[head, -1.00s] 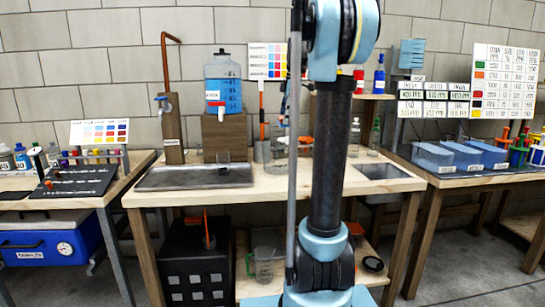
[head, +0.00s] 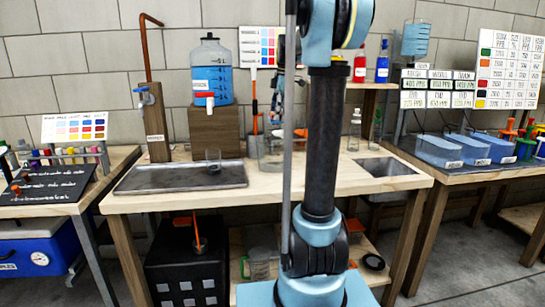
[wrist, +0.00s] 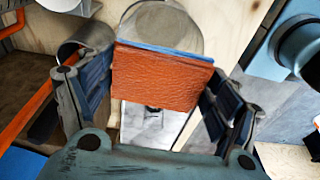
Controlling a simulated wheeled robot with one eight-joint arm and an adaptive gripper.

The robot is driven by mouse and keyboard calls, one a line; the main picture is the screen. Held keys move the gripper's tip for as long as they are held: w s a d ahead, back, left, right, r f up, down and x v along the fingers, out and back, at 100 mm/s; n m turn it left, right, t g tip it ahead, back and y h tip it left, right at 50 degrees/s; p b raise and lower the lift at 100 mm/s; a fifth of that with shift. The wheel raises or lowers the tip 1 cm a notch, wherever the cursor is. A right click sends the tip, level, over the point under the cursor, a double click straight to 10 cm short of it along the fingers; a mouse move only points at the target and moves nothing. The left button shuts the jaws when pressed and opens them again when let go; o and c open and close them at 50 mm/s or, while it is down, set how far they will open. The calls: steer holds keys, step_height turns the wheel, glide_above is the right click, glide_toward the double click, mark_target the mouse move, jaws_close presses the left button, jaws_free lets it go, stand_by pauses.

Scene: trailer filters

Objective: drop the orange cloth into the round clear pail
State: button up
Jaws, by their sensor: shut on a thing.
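The orange cloth (wrist: 162,78) is held in my gripper (wrist: 155,88) in the wrist view. It is a flat textured orange piece with a blue layer along its upper edge, and a finger stands at each side. A round clear vessel (wrist: 165,22) shows just beyond the cloth; the cloth covers its lower part, so I cannot tell whether the cloth is over its opening. In the head view my arm hides most of the gripper. A clear container (head: 268,155) stands on the bench left of my arm, partly hidden.
A blue-filled water jug (head: 211,75) stands on a wooden block behind. A clear jug (head: 257,266) sits on the lower shelf.

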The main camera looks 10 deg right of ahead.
steer(key=shift+f, duration=1.3)
steer(key=o, duration=1.2)
steer(key=shift+o, duration=0.2)
steer(key=r, duration=0.4)
steer(key=d+r, duration=0.1)
steer(key=r, duration=0.6)
steer(key=shift+d+r, duration=0.4)
